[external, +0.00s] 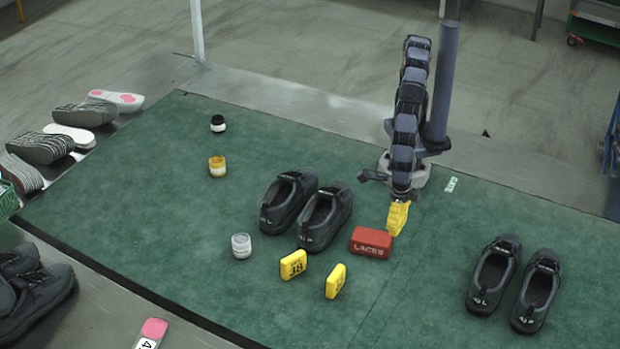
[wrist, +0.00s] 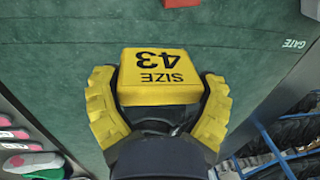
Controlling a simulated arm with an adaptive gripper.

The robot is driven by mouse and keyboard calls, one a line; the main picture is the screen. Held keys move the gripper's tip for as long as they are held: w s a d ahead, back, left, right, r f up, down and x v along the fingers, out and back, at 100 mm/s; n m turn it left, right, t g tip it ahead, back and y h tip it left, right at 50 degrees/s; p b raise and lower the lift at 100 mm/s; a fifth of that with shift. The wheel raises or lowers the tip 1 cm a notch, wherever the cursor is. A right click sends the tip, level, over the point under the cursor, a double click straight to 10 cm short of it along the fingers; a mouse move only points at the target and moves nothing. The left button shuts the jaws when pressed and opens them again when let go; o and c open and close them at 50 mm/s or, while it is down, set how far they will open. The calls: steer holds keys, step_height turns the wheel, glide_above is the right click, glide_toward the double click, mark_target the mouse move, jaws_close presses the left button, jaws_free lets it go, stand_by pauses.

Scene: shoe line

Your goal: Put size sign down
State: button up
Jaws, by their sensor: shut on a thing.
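A yellow size sign marked SIZE 43 (wrist: 153,66) sits between the two yellow ribbed fingers of my gripper (wrist: 162,80) in the wrist view. Its lettering is upside down there. My gripper is shut on it. In the external view my gripper (external: 398,216) points down at the right of the red LACES box (external: 371,242). The held sign is hard to separate from the yellow fingers there. I cannot tell whether it touches the green mat (external: 160,215). Two other yellow signs stand on the mat, one marked 38 (external: 293,265) and one turned aside (external: 335,281).
One dark shoe pair (external: 322,219) stands left of the red box. Another pair (external: 493,275) stands at the right. A black jar (external: 218,124), a yellow jar (external: 217,167) and a white jar (external: 241,246) stand at left.

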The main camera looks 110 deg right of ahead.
steer(key=shift+w+a+f, duration=0.1)
steer(key=shift+a+f, duration=0.05)
steer(key=shift+f, duration=0.75)
steer(key=w+a+f, duration=0.2)
steer(key=a, duration=0.1)
steer(key=w+a+f, duration=0.1)
steer(key=a+f, duration=0.2)
steer(key=a, duration=0.1)
steer(key=w+a+f, duration=0.2)
steer(key=a+f, duration=0.1)
steer(key=shift+w+a+f, duration=0.2)
steer(key=shift+w+a, duration=0.1)
steer(key=shift+w, duration=0.05)
steer(key=shift+w+a+f, duration=0.1)
steer(key=shift+a+f, duration=0.1)
steer(key=shift+a, duration=0.1)
steer(key=shift+w+a+f, duration=0.2)
steer(key=shift+a+f, duration=0.15)
steer(key=shift+f, duration=1.75)
steer(key=shift+f, duration=0.15)
steer(key=o, duration=1)
